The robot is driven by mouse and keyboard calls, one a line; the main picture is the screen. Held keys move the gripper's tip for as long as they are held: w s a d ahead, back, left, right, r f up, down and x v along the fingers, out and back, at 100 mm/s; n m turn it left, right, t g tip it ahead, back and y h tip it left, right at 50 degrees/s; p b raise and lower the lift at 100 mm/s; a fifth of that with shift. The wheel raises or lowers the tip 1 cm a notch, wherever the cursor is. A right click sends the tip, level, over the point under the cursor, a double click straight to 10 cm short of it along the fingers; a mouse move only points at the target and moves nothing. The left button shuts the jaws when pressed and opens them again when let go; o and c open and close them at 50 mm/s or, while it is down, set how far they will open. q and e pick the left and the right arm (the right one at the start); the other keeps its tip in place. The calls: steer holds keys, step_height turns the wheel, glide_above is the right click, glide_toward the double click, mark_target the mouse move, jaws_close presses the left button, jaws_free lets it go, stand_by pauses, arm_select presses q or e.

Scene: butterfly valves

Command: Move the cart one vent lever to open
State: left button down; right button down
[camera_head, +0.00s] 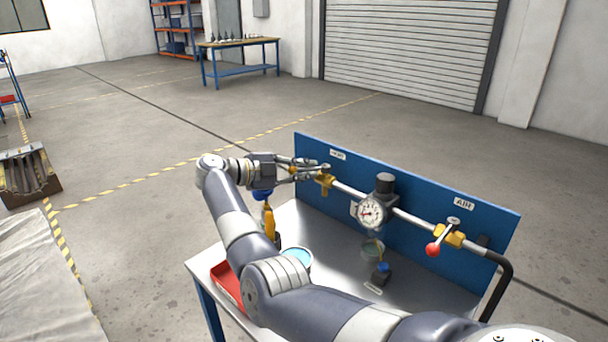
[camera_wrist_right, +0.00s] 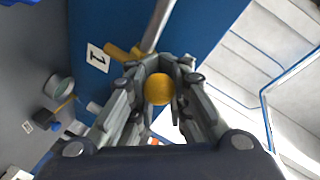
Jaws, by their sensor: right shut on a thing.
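The cart (camera_head: 405,310) has a steel top and a blue back panel (camera_head: 415,215) carrying a pipe. The vent valve (camera_head: 325,183), brass-yellow, sits at the pipe's left end below a small sign. My right gripper (camera_head: 306,172) is at this valve. In the right wrist view the gripper (camera_wrist_right: 158,84) is shut around a round yellow knob (camera_wrist_right: 158,90), which appears to be the vent lever's end. The lever's arm is mostly hidden by the fingers, so its angle is unclear. My left gripper is out of view.
A pressure gauge (camera_head: 370,212) and an air valve with a red-knobbed lever (camera_head: 432,249) are farther right on the pipe.

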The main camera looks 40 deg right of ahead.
steer(key=shift+f, duration=0.1)
steer(key=c, duration=1.7)
jaws_free()
steer(key=v, duration=1.2)
steer(key=shift+a, duration=0.1)
